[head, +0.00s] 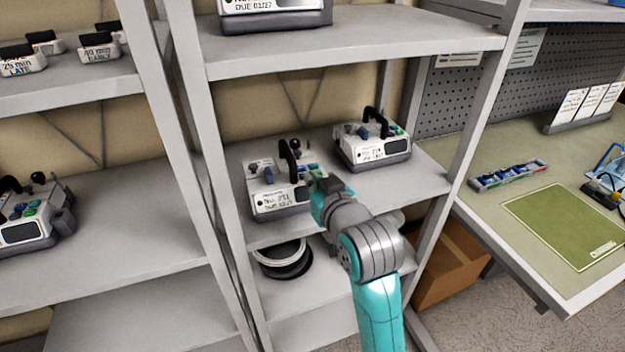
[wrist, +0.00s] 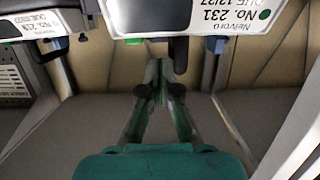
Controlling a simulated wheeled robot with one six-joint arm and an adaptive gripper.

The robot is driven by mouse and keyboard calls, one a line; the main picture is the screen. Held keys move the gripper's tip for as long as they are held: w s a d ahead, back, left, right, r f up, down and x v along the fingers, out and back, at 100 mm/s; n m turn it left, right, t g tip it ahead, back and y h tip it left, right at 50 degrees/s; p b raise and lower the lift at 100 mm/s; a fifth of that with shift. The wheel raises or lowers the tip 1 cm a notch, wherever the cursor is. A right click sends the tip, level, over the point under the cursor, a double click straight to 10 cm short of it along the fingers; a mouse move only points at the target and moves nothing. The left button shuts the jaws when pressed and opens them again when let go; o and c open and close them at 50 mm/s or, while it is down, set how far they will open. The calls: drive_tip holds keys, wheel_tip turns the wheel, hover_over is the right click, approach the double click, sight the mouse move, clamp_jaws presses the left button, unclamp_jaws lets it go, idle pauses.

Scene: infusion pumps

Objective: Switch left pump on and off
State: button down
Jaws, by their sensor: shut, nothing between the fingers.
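The left pump (head: 262,178) is a white box with a black handle, blue and green buttons and a paper label, on the middle shelf of the rack in front of me. In the wrist view this pump (wrist: 225,22) appears upside down along the top edge, with a label reading No. 231. My gripper (head: 312,180) is at the right front of the left pump. In the wrist view my gripper's fingers (wrist: 166,76) are together and empty, close to the pump's edge by a dark part and a green part. I cannot tell whether they touch it.
A second pump (head: 372,143) stands to the right on the same shelf (head: 425,178). Another pump (head: 30,222) is on the rack at left. Coiled tubing (head: 282,262) lies on the shelf below. A rack post (head: 470,120) and a workbench (head: 480,215) are at right.

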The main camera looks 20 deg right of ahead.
drive_tip(key=s+f, duration=1.9)
drive_tip(key=f, duration=0.1)
drive_tip(key=s+f, duration=0.1)
drive_tip(key=s, duration=2.5)
drive_tip(key=shift+s+f+g, duration=0.2)
drive_tip(key=shift+f+g, duration=0.1)
